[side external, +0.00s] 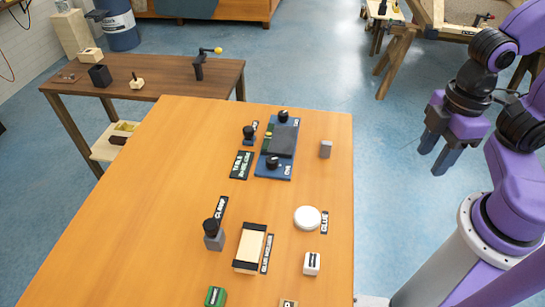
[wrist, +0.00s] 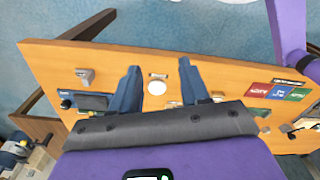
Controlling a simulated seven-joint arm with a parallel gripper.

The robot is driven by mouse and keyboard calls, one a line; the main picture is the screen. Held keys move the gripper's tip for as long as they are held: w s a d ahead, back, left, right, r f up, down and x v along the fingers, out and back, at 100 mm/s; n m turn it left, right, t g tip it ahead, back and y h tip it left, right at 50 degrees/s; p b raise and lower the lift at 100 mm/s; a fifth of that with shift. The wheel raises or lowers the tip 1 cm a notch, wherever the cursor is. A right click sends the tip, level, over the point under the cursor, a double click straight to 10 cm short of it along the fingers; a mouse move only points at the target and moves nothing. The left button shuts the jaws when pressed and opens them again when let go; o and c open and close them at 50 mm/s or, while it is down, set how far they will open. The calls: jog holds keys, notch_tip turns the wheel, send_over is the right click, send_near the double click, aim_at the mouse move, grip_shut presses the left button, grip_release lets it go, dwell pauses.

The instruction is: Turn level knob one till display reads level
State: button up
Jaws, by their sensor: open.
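A blue panel (side external: 262,172) lies on the orange work table and carries a dark plate (side external: 284,142). A black knob (side external: 273,161) sits at its near end, beside small lettering that seems to read "ONE". Another black knob (side external: 283,115) sits at its far end. A small green and yellow strip (side external: 268,134) is on the panel's left edge; its reading is too small to tell. My gripper (side external: 438,158) is open and empty, in the air right of the table, well apart from the panel. In the wrist view my gripper (wrist: 160,85) shows both fingers spread.
A "table leveling" sign (side external: 242,165) and a black-topped blue piece (side external: 249,134) stand left of the panel. A grey block (side external: 326,149) stands right of it. A clamp (side external: 213,235), a white disc (side external: 307,218) and a wooden block (side external: 250,248) are nearer. The table's left side is clear.

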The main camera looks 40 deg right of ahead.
dwell(0.3)
jog(key=m, duration=0.1)
send_over(273, 159)
notch_tip(273, 159, down, 3)
notch_tip(273, 159, down, 17)
jog(key=shift+r, duration=0.1)
dwell(0.4)
jog(key=c, duration=0.8)
jog(key=shift+m, duration=0.4)
